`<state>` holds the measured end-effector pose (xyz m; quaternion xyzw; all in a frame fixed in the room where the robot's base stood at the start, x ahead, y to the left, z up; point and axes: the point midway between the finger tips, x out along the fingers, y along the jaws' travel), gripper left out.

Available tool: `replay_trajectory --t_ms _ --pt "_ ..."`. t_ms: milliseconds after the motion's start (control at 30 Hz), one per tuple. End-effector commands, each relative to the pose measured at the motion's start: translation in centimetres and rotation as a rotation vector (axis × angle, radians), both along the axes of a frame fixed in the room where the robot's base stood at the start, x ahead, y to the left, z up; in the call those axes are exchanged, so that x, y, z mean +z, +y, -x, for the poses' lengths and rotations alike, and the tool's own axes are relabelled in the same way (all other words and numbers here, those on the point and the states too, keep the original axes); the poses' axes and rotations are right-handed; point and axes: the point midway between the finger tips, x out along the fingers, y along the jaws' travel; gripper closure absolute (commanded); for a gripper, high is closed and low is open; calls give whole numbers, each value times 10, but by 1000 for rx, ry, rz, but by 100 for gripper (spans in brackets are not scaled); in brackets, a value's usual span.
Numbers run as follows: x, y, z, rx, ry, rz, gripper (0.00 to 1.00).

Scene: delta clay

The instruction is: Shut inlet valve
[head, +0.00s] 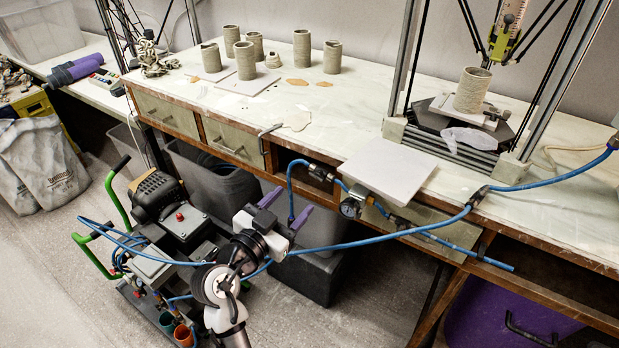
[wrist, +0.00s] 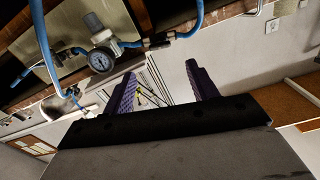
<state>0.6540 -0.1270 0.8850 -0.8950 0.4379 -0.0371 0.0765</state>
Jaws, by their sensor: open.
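My gripper (head: 286,207), with two purple fingers, is open and empty in front of the bench. It also shows in the wrist view (wrist: 160,70), fingers apart with nothing between them. A blue air line with metal fittings runs along the bench front. It has a fitting (head: 318,172) at the drawer opening and a round gauge with a regulator (head: 351,208) to its right. The gauge (wrist: 102,60) is in the wrist view, beyond the left finger, and a metal fitting (wrist: 62,100) is at the far left. I cannot tell which fitting is the inlet valve.
A compressor (head: 160,205) with green handles stands left of my arm. A pale board (head: 388,170) overhangs the bench edge above the fittings. Blue hose (head: 340,246) crosses near my gripper. Clay cylinders (head: 245,60) and a printer (head: 455,135) stand on the bench (head: 375,95).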

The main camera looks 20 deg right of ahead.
Motion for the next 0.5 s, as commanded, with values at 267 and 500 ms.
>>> replay_trajectory --t_ms 267,500 --pt "3 -46 -35 -3 0 -1 42" --pt "1 -64 -50 0 -1 1 42"
